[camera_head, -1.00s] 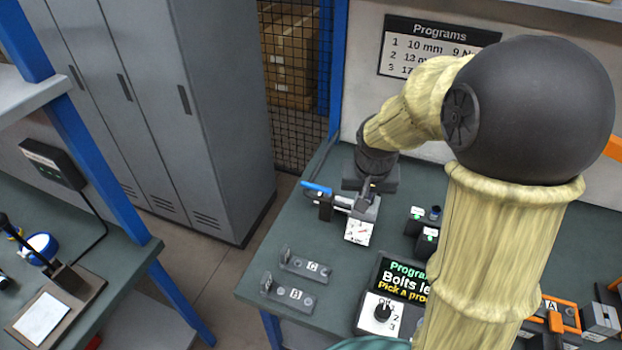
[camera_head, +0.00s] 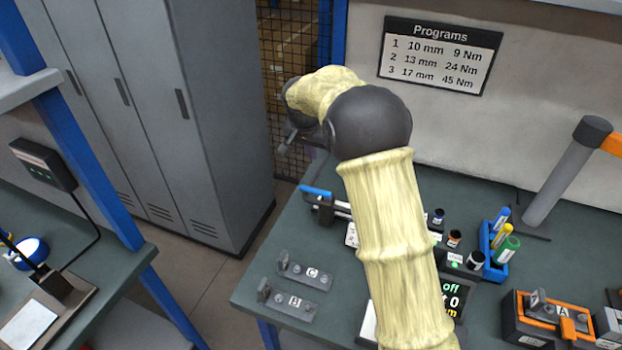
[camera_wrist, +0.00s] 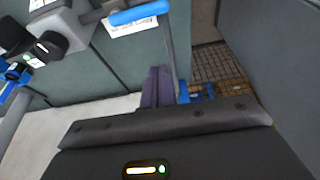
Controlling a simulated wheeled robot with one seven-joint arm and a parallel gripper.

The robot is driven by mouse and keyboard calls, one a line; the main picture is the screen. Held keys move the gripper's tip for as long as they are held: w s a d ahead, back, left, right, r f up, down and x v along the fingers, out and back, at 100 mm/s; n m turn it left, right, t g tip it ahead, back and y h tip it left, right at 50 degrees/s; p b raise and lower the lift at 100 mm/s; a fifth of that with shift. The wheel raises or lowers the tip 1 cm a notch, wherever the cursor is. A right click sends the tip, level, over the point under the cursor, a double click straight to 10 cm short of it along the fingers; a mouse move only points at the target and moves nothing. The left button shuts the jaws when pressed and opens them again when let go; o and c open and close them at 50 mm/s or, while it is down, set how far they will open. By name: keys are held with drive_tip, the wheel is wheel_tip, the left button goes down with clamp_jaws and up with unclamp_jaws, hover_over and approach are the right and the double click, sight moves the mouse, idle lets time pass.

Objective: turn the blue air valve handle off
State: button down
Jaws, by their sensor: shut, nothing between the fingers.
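The blue valve handle (camera_head: 317,191) lies at the back left of the green bench, over a small dark valve body with a pale pipe. It looks roughly in line with the pipe. In the wrist view the blue handle (camera_wrist: 140,13) is at the top, above a white label. My gripper (camera_head: 284,149) is up and to the left of the handle in the head view, near the bench's back left corner, and apart from it. In the wrist view my gripper's dark fingers (camera_wrist: 157,82) are together and empty. My arm hides part of the air unit.
Tall grey lockers (camera_head: 200,110) and a mesh fence (camera_head: 292,60) stand close behind my gripper. Small brackets marked C (camera_head: 305,275) and B (camera_head: 288,300) sit on the bench front. A blue marker holder (camera_head: 493,255) and an orange tool fixture (camera_head: 545,318) are to the right.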

sight(315, 193)
wheel_tip(315, 193, down, 9)
drive_tip(key=p, duration=0.2)
drive_tip(key=shift+s+a+f, duration=0.15)
drive_tip(key=shift+s+f, duration=0.05)
drive_tip(key=shift+s, duration=0.2)
idle(0.3)
drive_tip(key=shift+a, duration=0.15)
